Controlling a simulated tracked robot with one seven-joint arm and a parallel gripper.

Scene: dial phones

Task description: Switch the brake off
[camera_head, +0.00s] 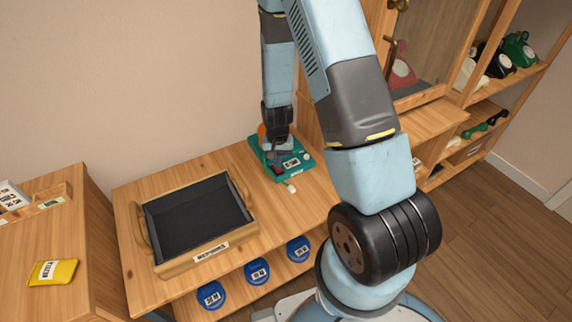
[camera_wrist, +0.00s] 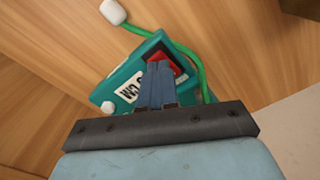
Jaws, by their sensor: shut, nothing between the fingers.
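A teal box (camera_head: 265,166) sits on the wooden table beneath my gripper (camera_head: 279,150). In the wrist view the teal box (camera_wrist: 118,79) carries a red switch (camera_wrist: 160,56) in a dark recess, a white label with black letters (camera_wrist: 130,90) and a white knob (camera_wrist: 108,107). My gripper (camera_wrist: 160,66) is shut and empty. Its fingertips lie over the red switch and hide part of it. I cannot tell whether they touch it, or which way the switch is set. A green cord (camera_wrist: 190,55) runs behind the box to a white end piece (camera_wrist: 113,11).
A wooden tray with a dark bottom (camera_head: 170,268) stands left of the box. Blue round items (camera_head: 257,271) lie on the shelf below. A yellow packet (camera_head: 52,272) lies on the left cabinet. A cabinet with phones (camera_head: 518,49) stands at the right.

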